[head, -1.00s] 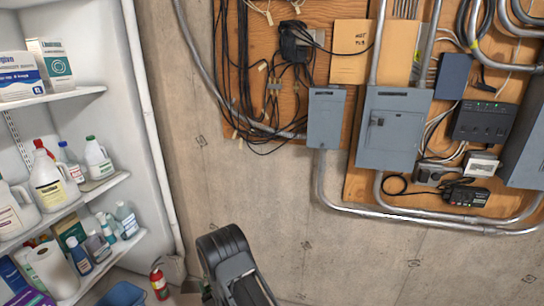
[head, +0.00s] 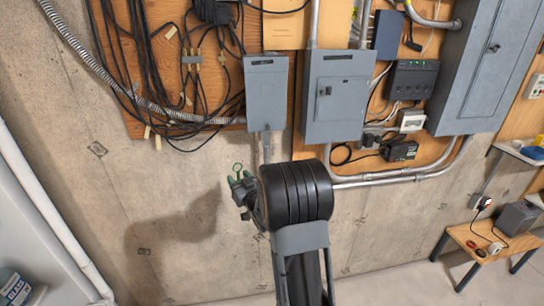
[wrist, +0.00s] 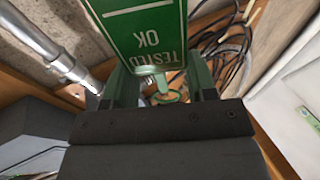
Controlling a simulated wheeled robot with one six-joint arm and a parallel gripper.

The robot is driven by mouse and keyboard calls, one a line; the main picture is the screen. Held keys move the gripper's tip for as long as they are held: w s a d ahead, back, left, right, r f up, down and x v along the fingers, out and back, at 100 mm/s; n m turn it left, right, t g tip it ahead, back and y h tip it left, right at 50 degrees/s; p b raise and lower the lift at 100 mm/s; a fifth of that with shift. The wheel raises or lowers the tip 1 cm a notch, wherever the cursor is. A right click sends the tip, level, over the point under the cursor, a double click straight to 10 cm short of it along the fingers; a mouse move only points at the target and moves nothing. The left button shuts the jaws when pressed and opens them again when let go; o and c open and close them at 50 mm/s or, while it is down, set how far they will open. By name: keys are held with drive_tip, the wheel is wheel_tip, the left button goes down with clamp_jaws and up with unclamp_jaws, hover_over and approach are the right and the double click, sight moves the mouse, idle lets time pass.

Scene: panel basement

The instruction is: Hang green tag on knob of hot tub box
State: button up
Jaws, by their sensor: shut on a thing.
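The green tag (wrist: 150,30) shows in the wrist view with white print reading "TESTED OK", upside down. A green loop (wrist: 170,96) is at its end. My gripper (wrist: 162,82) is shut on the tag. In the head view my gripper (head: 241,188) is small, below and left of the small grey box, with a green loop (head: 237,167) standing above it.
A larger grey panel (head: 338,95) with a latch is right of the small box. Black cables (head: 150,60) hang to its left. Metal conduit (head: 400,178) runs below the panel. A low wooden bench (head: 487,240) stands at the right. Bare concrete lies below the board.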

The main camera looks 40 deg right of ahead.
drive_tip(key=s+d+r+m+h+b, duration=0.25)
drive_tip(key=s+d+r, duration=0.55)
drive_tip(key=r, duration=0.4)
drive_tip(key=shift+n+h, duration=0.25)
drive_tip(key=shift+h, duration=0.2)
drive_tip(key=shift+w+d+f+p, duration=0.3)
drive_tip(key=shift+w+d, duration=0.4)
drive_tip(key=shift+w, duration=0.75)
drive_tip(key=shift+w+d+f+p, duration=0.2)
drive_tip(key=shift+w+d+p, duration=0.4)
drive_tip(key=shift+w, duration=0.8)
drive_tip(key=shift+w+d+f+p, duration=0.25)
drive_tip(key=shift+w+d, duration=0.6)
drive_tip(key=shift+w, duration=0.6)
drive_tip(key=shift+g, duration=0.3)
drive_tip(key=o, duration=1)
drive_tip(key=shift+s, duration=0.1)
drive_tip(key=shift+s+a+b, duration=0.5)
drive_tip(key=shift+s+a, duration=0.05)
drive_tip(key=shift+s, duration=0.6)
drive_tip(key=shift+s+a+b, duration=0.55)
drive_tip(key=shift+s+a, duration=0.05)
drive_tip(key=shift+s, duration=0.6)
drive_tip(key=shift+s+a+b, duration=0.5)
drive_tip(key=shift+s+a, duration=0.05)
drive_tip(key=shift+s, duration=0.6)
